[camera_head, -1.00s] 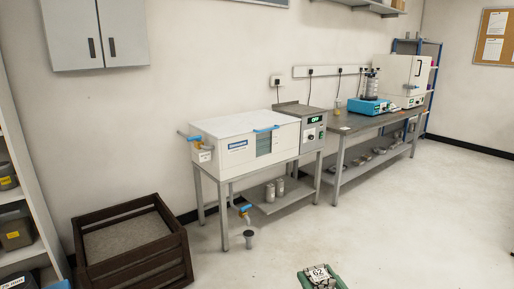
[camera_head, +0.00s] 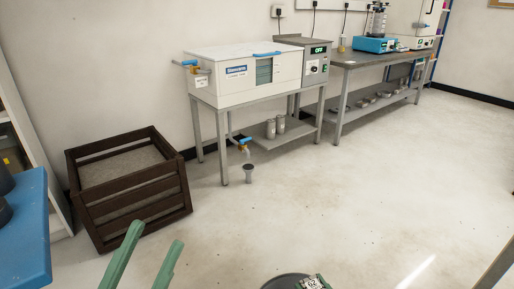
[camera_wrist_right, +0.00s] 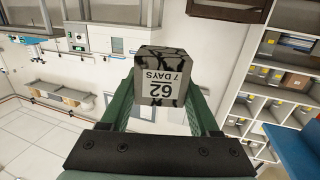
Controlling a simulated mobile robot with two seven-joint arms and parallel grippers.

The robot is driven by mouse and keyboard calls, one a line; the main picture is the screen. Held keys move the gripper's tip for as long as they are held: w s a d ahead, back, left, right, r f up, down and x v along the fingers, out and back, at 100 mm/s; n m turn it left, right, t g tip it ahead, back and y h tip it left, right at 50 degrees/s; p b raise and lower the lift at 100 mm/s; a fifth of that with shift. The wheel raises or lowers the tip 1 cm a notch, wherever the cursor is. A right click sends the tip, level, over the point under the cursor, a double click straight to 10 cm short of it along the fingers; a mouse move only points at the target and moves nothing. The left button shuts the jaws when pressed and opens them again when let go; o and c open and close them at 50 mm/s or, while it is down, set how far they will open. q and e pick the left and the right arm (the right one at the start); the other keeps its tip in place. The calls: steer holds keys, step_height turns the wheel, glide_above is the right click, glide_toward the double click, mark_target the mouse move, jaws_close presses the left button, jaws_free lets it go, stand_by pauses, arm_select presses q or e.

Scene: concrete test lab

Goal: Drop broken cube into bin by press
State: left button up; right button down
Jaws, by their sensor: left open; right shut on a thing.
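The broken cube (camera_wrist_right: 160,62) is grey with dark cracks and a label reading "62 7 DAYS", upside down in the right wrist view. My right gripper (camera_wrist_right: 162,95) is shut on it with green fingers on both sides. In the head view, only the labelled top of the cube (camera_head: 312,282) shows at the bottom edge. My left gripper (camera_head: 148,262) is open and empty at the bottom left of the head view, in front of a dark slatted crate (camera_head: 135,205). I cannot tell whether this crate is the bin. No press is clearly identifiable.
A blue surface (camera_head: 28,250) with dark round items stands at the left edge. A dark grey round thing (camera_head: 280,281) is cut off beside the cube. A white tank (camera_head: 240,78) on a grey stand and a workbench (camera_head: 375,60) line the wall. The middle floor is clear.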

step_height(320, 180, down, 5)
steer(key=b, duration=0.5)
steer(key=shift+f, duration=0.15)
steer(key=c, duration=0.5)
jaws_free()
steer(key=o, duration=0.5)
steer(key=shift+c, duration=0.2)
steer(key=shift+f, duration=0.15)
